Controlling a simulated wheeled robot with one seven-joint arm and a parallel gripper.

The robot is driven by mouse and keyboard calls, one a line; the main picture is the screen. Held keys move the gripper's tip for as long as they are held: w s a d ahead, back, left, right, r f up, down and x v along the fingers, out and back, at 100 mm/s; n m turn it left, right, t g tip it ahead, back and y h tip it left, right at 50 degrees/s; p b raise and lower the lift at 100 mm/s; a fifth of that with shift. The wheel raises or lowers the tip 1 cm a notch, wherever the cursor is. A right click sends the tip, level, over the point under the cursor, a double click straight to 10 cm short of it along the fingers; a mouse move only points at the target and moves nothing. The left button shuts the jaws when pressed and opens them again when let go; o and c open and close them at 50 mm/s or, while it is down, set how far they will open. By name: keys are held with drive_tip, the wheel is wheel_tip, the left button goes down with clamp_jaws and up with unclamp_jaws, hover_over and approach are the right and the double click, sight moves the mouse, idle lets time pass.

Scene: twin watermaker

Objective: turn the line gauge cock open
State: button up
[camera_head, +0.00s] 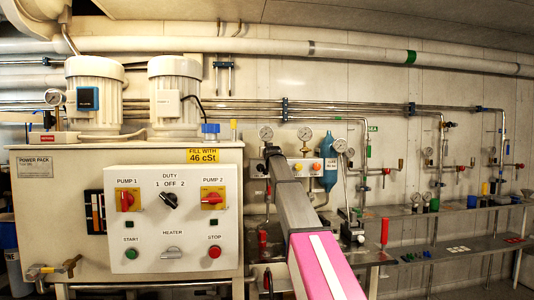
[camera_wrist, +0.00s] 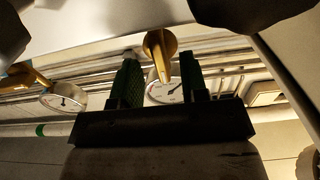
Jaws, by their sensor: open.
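In the wrist view, the two green fingers of my gripper (camera_wrist: 159,62) are open. A brass cock handle (camera_wrist: 160,44) shows in the gap between the fingertips, with space on both sides; whether it touches either finger cannot be told. A round white gauge (camera_wrist: 162,91) is partly hidden behind the fingers. A second brass handle (camera_wrist: 22,77) and a second gauge (camera_wrist: 64,98) are at the left. In the head view, my arm reaches up to the gauges (camera_head: 265,133) beside the power pack.
The power pack panel (camera_head: 173,222) with pump switches stands left of my arm. Two more gauges (camera_head: 304,133) (camera_head: 340,145) and a blue cylinder (camera_head: 329,172) are just right of it. Pipes run along the wall. A grey shelf (camera_head: 460,205) with small items extends right.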

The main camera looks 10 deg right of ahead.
drive_tip(key=s, duration=0.9)
drive_tip(key=shift+s, duration=0.1)
